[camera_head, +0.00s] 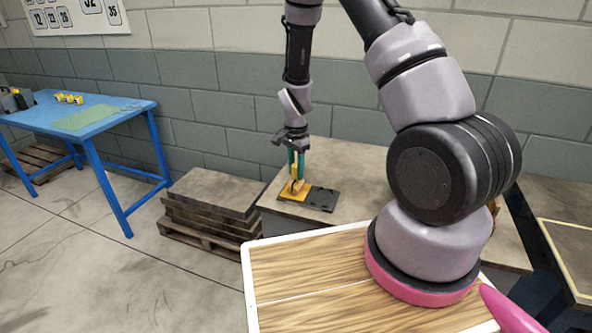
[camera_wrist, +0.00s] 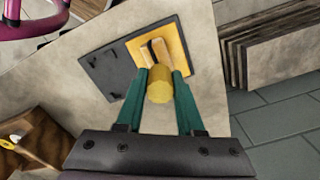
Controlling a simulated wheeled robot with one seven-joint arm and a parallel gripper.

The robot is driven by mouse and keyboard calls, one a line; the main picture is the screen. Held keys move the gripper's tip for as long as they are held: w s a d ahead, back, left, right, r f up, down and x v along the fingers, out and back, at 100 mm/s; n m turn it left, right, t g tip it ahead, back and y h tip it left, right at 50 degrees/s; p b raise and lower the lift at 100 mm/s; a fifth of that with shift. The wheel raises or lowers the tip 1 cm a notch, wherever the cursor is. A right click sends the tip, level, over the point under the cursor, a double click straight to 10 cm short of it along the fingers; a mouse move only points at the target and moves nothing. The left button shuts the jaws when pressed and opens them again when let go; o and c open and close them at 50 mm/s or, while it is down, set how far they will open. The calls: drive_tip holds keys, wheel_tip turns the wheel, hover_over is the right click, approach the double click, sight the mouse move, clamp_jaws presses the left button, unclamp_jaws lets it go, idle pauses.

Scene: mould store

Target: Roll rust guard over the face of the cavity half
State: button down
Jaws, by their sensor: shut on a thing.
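My gripper (camera_wrist: 160,78) has its two green fingers shut on a roller (camera_wrist: 159,86). The roller's yellow round end faces the wrist camera, and a tan, wood-coloured part with a dark band lies below it, over the yellow area (camera_wrist: 177,35). Whether it touches the surface I cannot tell. A dark grey plate (camera_wrist: 104,72) adjoins the yellow area, with small dark features near its corners. In the head view my gripper (camera_head: 296,174) points down over the yellow area (camera_head: 284,196), with the dark plate (camera_head: 321,200) to its right. Whether the yellow is a coating or a separate plate I cannot tell.
The plates lie on a worn bench top (camera_head: 350,165). Stacked slabs on a pallet (camera_head: 212,200) stand left of it. A blue table (camera_head: 85,112) with a green mat and small yellow items stands farther left. A wood-topped surface (camera_head: 300,268) is in front.

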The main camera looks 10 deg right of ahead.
drive_tip(key=shift+r, duration=3.5)
